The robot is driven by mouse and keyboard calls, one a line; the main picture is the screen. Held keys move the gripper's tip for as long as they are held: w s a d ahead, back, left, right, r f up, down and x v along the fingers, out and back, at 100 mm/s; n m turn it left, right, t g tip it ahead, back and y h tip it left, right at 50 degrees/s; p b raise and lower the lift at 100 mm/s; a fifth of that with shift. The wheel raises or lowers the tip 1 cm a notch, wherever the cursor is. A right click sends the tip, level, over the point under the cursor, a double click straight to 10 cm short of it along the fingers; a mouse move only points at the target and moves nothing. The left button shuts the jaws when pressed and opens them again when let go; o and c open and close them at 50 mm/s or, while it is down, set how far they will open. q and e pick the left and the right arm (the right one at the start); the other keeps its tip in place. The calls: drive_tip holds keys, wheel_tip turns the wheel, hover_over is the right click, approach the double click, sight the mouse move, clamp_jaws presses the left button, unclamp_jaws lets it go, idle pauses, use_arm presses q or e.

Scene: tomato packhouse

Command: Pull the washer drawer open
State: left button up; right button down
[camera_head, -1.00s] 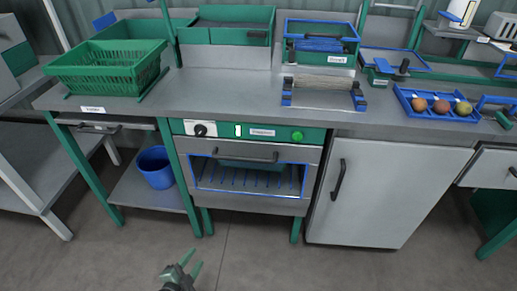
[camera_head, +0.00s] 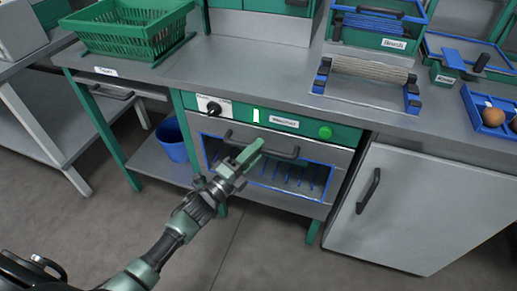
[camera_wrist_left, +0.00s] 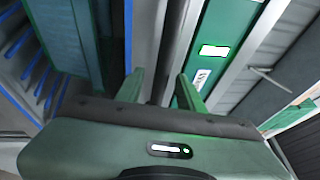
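The washer (camera_head: 275,122) has a green front panel with a dial, a small lit window and a green button. Below the panel is its grey drawer front with a blue-edged window (camera_head: 318,178) and a dark bar handle (camera_head: 286,154). My left gripper (camera_head: 248,158) is in front of the handle and hides part of it. In the left wrist view, its two green fingers (camera_wrist_left: 160,82) are apart, pointing at the drawer front beside the green panel (camera_wrist_left: 215,48). I cannot tell whether they touch the handle. The drawer looks shut. My right gripper is not in view.
A grey cabinet door (camera_head: 405,205) with a dark handle is right of the washer. A blue bucket (camera_head: 172,140) stands on the low shelf to the left. The worktop above holds a green basket (camera_head: 130,28) and a roller frame (camera_head: 368,80). The floor in front is clear.

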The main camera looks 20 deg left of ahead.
use_arm(q)
drive_tip(key=shift+w+d+r, duration=0.1)
drive_tip(key=shift+w+d, duration=0.1)
drive_tip(key=shift+w, duration=0.25)
clamp_jaws()
idle(1.1)
